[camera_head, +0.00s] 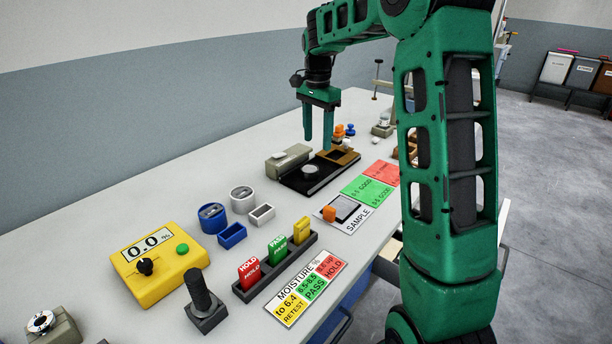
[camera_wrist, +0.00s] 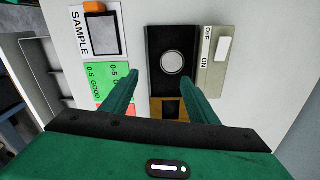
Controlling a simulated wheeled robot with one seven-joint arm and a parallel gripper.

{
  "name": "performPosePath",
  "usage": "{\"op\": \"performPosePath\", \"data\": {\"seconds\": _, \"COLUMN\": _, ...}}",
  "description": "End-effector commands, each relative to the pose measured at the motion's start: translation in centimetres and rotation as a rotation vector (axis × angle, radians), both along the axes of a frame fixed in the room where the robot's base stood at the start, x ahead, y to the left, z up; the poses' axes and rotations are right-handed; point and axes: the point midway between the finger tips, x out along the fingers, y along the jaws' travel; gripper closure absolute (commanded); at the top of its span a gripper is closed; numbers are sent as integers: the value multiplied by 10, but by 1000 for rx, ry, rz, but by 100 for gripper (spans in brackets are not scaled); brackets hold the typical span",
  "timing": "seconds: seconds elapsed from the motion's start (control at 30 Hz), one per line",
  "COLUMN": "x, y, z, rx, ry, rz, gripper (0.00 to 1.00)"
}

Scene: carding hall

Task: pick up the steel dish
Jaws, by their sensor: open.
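A small round silver disc, which looks like the steel dish (camera_head: 310,169), lies on a black plate (camera_head: 318,180) on the table. The dish also shows in the wrist view (camera_wrist: 172,63), pale-topped with a grey rim. My gripper (camera_head: 318,143) is open and empty, pointing down above the black plate. In the wrist view its fingers reach up from below, and the dish shows between and a little beyond their tips. The dish is apart from both fingers. The exact height gap cannot be told.
A grey box with an OFF/ON switch (camera_wrist: 222,48) adjoins the black plate, and a wooden frame (camera_head: 346,156) sits at its end. The SAMPLE card (camera_head: 357,227) with a tray and orange block lies in front. A yellow meter (camera_head: 160,268) stands farther left.

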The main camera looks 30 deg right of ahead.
Motion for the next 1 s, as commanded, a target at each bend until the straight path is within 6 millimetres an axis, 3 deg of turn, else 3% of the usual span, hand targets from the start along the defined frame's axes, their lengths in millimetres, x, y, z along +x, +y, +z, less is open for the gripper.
{"op": "performPosePath", "data": {"seconds": 0.1, "x": 20, "y": 4, "z": -6, "rx": 13, "ry": -3, "rz": -42, "gripper": 46}}
{"op": "performPosePath", "data": {"seconds": 0.2, "x": 25, "y": 5, "z": -11, "rx": 18, "ry": -3, "rz": -59, "gripper": 46}}
{"op": "performPosePath", "data": {"seconds": 0.5, "x": 26, "y": 6, "z": -52, "rx": 17, "ry": -2, "rz": -62, "gripper": 46}}
{"op": "performPosePath", "data": {"seconds": 0.77, "x": 25, "y": 8, "z": -70, "rx": 18, "ry": -3, "rz": -60, "gripper": 46}}
{"op": "performPosePath", "data": {"seconds": 1.0, "x": 24, "y": 11, "z": -103, "rx": 18, "ry": -2, "rz": -59, "gripper": 46}}
